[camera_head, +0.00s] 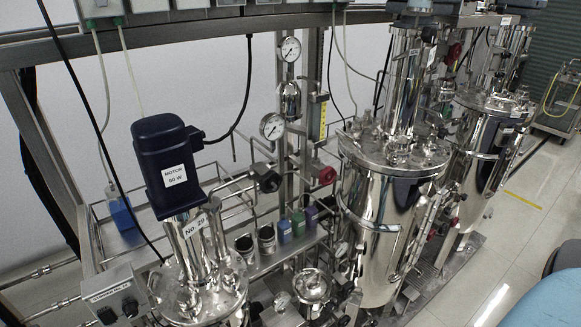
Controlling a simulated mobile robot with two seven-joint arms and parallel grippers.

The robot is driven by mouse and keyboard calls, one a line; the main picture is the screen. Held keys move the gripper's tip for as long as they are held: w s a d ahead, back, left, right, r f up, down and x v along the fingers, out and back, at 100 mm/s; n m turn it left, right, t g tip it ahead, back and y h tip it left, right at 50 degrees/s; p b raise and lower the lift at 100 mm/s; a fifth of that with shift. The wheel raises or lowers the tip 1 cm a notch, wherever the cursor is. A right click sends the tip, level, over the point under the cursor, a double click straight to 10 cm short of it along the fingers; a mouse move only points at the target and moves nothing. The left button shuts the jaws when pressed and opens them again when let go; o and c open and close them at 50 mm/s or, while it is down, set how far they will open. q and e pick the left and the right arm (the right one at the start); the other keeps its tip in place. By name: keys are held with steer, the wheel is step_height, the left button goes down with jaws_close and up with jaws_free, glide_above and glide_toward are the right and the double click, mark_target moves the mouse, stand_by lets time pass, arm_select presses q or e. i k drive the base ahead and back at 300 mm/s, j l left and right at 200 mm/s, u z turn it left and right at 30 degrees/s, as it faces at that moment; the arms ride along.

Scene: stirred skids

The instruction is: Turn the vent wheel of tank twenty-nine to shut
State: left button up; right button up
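Tank twenty-nine (205,290) is the near steel tank at lower left, cut off by the bottom edge. Its steel neck carries a "No. 29" label (195,226), with a dark blue motor (166,165) on top. A dark round handwheel (268,181) and a red handwheel (327,175) sit on the pipework to its right. I cannot tell which wheel is the vent wheel, or whether it is open or shut. Neither of my grippers is in view.
Two pressure gauges (272,126) stand above the pipework. A control box with knobs (115,297) is at lower left. Small coloured containers (285,230) stand on a shelf. Another large steel tank (385,215) stands right. Tiled floor (525,225) is open beyond it.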

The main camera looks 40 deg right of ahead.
mark_target(265, 180)
steer(key=z, duration=0.95)
